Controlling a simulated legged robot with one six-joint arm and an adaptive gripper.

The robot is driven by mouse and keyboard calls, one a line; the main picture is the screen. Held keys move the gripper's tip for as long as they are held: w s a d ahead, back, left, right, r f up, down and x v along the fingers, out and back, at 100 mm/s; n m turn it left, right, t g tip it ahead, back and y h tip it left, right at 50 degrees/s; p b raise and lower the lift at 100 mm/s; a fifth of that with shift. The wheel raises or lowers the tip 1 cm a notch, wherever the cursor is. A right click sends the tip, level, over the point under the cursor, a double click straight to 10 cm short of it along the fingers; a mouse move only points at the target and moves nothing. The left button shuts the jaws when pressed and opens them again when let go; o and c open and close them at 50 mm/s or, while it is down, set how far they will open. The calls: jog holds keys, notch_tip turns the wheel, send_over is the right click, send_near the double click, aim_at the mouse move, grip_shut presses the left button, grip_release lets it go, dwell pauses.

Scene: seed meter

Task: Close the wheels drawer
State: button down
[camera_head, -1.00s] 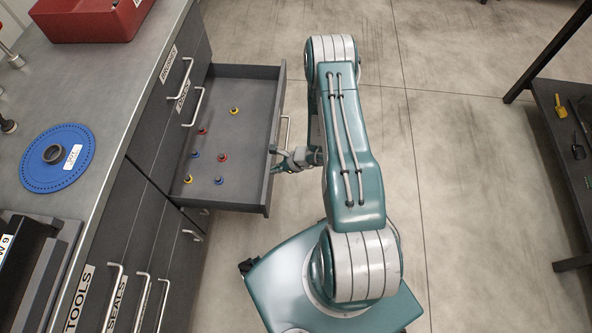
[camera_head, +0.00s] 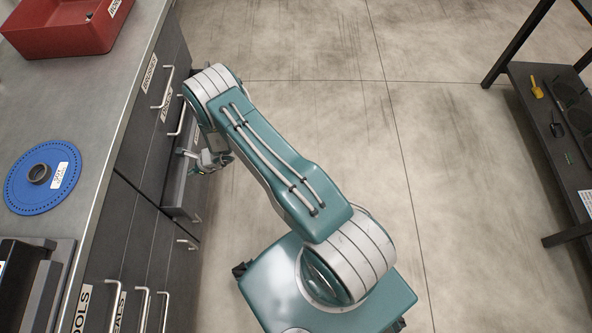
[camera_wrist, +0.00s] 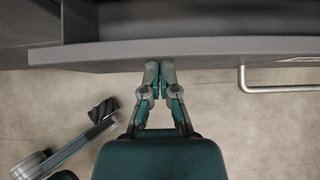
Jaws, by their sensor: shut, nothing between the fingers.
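The wheels drawer (camera_head: 178,196) is the grey drawer under the left counter, and in the head view its front stands only a little out from the cabinet. In the wrist view its front panel (camera_wrist: 90,54) runs across the top, with a dark strip of the drawer's inside behind it. Its bar handle (camera_wrist: 285,89) is at the right. My gripper (camera_head: 192,160) is shut and empty. In the wrist view the fingertips (camera_wrist: 159,66) are at the outer face of the front, left of the handle, seemingly touching it. My arm hides part of the drawer.
Other closed drawers with bar handles (camera_head: 163,92) line the cabinet. On the counter are a red bin (camera_head: 60,35) and a blue disc (camera_head: 24,190). A dark shelf (camera_head: 545,130) stands at the right.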

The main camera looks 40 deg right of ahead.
jog(key=shift+w+a, duration=0.9)
jog(key=shift+a, duration=0.3)
